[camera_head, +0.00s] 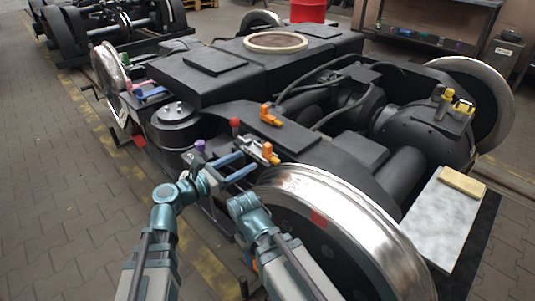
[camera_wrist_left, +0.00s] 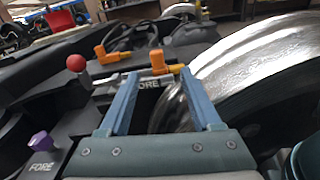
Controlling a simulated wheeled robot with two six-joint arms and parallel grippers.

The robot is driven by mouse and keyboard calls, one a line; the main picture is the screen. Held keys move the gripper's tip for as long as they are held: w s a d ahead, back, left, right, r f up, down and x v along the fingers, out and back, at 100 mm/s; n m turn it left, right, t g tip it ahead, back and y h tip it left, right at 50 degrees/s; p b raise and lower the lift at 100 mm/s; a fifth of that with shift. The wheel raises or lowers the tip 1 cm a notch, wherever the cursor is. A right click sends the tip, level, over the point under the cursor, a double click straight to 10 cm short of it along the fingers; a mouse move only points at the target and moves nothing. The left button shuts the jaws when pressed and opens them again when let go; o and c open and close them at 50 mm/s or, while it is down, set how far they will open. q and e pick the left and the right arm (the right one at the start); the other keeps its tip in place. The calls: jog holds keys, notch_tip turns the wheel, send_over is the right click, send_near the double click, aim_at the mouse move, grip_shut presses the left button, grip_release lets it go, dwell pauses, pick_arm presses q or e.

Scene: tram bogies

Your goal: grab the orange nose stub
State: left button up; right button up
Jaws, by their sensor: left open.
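Two orange pieces are in view, and I cannot tell for certain which is the nose stub. The nearer orange piece (camera_head: 269,153) stands by the big wheel, at the end of a bracket marked FORE; in the left wrist view this orange piece (camera_wrist_left: 176,68) shows just beyond the fingertips, toward the right one. The farther orange piece (camera_head: 270,116) sits on the dark frame; it also shows in the left wrist view (camera_wrist_left: 106,53). My left gripper (camera_head: 250,163) is open and empty, its blue fingers (camera_wrist_left: 160,76) pointing at the nearer piece. My right gripper is not visible.
A red ball knob (camera_head: 235,123) and a purple knob (camera_head: 200,145) stand left of the orange pieces. The big steel wheel (camera_head: 340,205) rises close on the right. A pale plate (camera_head: 440,220) carries a tan block (camera_head: 462,182). Brick floor (camera_head: 60,200) is clear at left.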

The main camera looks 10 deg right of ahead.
aim_at(270, 144)
pick_arm(q)
jog(key=shift+n+t, duration=0.3)
jog(key=shift+n, duration=0.4)
jog(key=x, duration=0.5)
jog(key=r+x, duration=0.1)
jog(key=x, duration=0.2)
jog(key=shift+w+d, duration=0.25)
jog(key=shift+w, duration=0.05)
jog(key=x, duration=0.3)
jog(key=b+x, duration=0.1)
jog(key=x, duration=0.1)
jog(key=shift+w+d+f, duration=0.1)
jog(key=shift+f, duration=0.25)
grip_shut()
